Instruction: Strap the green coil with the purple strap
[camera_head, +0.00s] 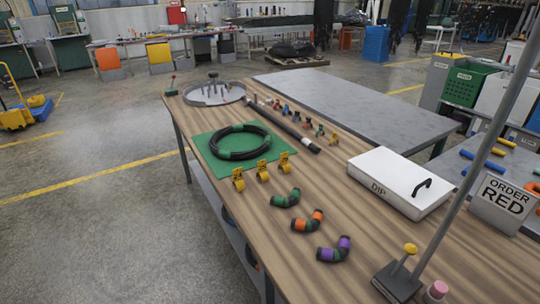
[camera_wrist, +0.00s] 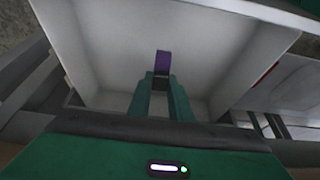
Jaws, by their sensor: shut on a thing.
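The coil (camera_head: 240,141) is a loop of black hose with green bands. It lies flat on a green mat (camera_head: 212,163) on the wooden bench in the head view. The purple strap (camera_wrist: 163,61) is a small purple piece at the fingertips of my gripper (camera_wrist: 162,76) in the wrist view. My gripper is shut on it, inside or above a white-walled container (camera_wrist: 105,45). The head view does not show my gripper, so its distance from the coil cannot be told. The fingertips hide the strap's lower end.
Yellow clamps (camera_head: 262,171) stand beside the mat. Elbow pieces with green, orange and purple bands (camera_head: 333,250) lie near the front. A white box marked DIP (camera_head: 392,181), a metal post (camera_head: 470,150) and an ORDER RED sign (camera_head: 497,203) stand at right. Bins (camera_head: 468,84) stand beyond.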

